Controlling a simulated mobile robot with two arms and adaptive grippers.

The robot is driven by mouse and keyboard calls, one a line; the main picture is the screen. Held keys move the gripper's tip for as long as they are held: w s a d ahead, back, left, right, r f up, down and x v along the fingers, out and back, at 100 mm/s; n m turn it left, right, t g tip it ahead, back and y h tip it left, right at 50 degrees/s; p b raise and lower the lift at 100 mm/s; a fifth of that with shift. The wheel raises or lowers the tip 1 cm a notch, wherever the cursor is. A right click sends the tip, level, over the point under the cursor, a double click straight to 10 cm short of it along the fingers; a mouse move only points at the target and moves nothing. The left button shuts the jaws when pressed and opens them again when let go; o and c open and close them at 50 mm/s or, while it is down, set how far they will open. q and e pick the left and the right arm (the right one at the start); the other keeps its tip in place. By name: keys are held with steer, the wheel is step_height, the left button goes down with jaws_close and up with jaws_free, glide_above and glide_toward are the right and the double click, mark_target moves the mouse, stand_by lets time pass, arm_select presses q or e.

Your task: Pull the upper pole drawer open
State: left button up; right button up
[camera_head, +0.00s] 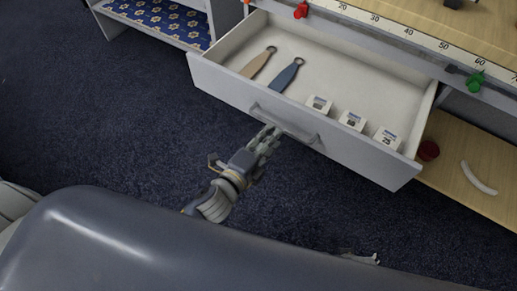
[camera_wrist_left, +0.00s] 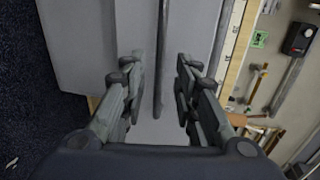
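The upper drawer (camera_head: 222,84) is grey with a pale inside and stands well out from its cabinet. Its bar handle (camera_head: 300,135) runs along the front and also shows in the left wrist view (camera_wrist_left: 160,60). My left gripper (camera_head: 271,137) is at the handle, in front of the drawer. In the left wrist view its two fingers (camera_wrist_left: 160,95) are apart, with the handle bar between them and visible gaps, so it looks open. Only a small metallic piece, perhaps my right gripper (camera_head: 365,258), shows past my body's edge; its fingers cannot be made out.
The drawer holds two bottle-opener-shaped tools (camera_head: 287,75) and several white blocks (camera_head: 352,121). A ruler-marked edge (camera_head: 410,32) with a red clip (camera_head: 301,10) and a green clip (camera_head: 476,82) runs above. A wooden shelf (camera_head: 450,163) lies right. Dark carpet (camera_head: 90,130) is clear at left.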

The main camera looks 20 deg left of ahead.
arm_select(q)
steer(key=shift+v, duration=2.85)
steer(key=s+a+f+n+g+y, duration=0.25)
steer(key=f+n, duration=0.25)
steer(key=f, duration=0.4)
steer(key=s+a+f+n+g+y, duration=0.1)
steer(key=s+a+f+n+g, duration=0.3)
steer(key=f, duration=0.4)
steer(key=s+a+f+n+g+y, duration=0.1)
steer(key=a+f+n+g+y, duration=0.2)
steer(key=f+n, duration=0.45)
steer(key=s+a+f+n+g+p, duration=0.1)
steer(key=s+f+p, duration=0.1)
steer(key=s+p, duration=0.3)
steer(key=s+a+f+g+h+p, duration=0.1)
steer(key=s+f+g+p, duration=0.1)
steer(key=s+p, duration=0.4)
steer(key=s+a+f+n+g+p, duration=0.1)
steer(key=s+f+p, duration=0.3)
steer(key=s, duration=1)
steer(key=shift+a+n+h+p, duration=0.35)
steer(key=shift+p, duration=0.3)
arm_select(e)
steer(key=s+d+f+g, duration=0.1)
steer(key=s+d, duration=0.2)
steer(key=s, duration=1.4)
steer(key=shift+s, duration=0.2)
